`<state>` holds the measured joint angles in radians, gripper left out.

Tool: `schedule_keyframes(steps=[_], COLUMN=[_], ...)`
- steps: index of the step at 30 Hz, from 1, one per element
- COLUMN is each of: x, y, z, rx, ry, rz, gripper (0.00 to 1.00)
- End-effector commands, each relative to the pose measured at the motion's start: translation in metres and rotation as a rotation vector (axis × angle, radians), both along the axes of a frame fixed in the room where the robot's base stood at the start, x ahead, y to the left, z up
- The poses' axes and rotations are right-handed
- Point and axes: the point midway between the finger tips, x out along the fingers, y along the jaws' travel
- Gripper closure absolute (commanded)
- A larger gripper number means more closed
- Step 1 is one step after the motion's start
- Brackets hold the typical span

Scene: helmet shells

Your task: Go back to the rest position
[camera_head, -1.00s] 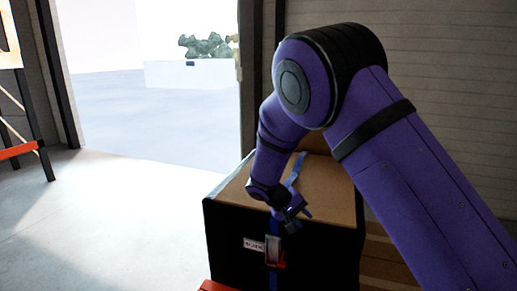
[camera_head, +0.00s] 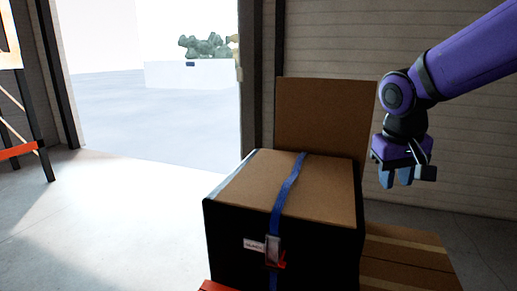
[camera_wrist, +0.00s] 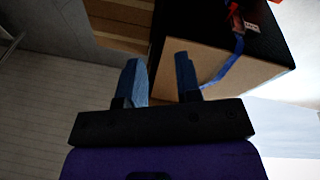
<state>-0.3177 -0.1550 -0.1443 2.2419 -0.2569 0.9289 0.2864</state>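My gripper (camera_head: 397,176) hangs at the right of the head view, raised to the right of a strapped box (camera_head: 255,192) and apart from it. Its blue fingers point down with a gap between them. In the wrist view my gripper (camera_wrist: 159,80) shows two separated fingers with nothing between them. The box has a tan top and black sides. A blue strap (camera_head: 288,192) runs over it to a red and grey buckle (camera_head: 273,252) on its front. The box also shows in the wrist view (camera_wrist: 205,65). No helmet shells are visible.
A tan cardboard panel (camera_head: 322,120) stands upright behind the box. A lower cardboard box (camera_head: 405,262) lies at its right. A wide doorway opens at left, with a white block (camera_head: 190,75) outside bearing green lumps. A rack with an orange bar (camera_head: 18,151) stands at far left. The left floor is clear.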

Motion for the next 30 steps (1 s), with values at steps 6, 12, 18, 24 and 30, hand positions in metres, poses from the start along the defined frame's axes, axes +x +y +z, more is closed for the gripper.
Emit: schedule_keyframes(steps=[6, 12, 18, 24, 30], x=[-0.058, -0.110, -0.153, -0.173, -0.176], y=[-0.018, -0.026, -0.027, -0.026, -0.026], z=[0.027, 0.039, 0.042, 0.040, 0.040], rx=[0.080, 0.131, 0.157, 0.163, 0.164], ry=[-0.086, -0.170, -0.250, -0.290, -0.295], rz=[-0.004, -0.003, 0.002, 0.006, 0.007], gripper=[0.69, 0.69, 0.69, 0.69, 0.69])
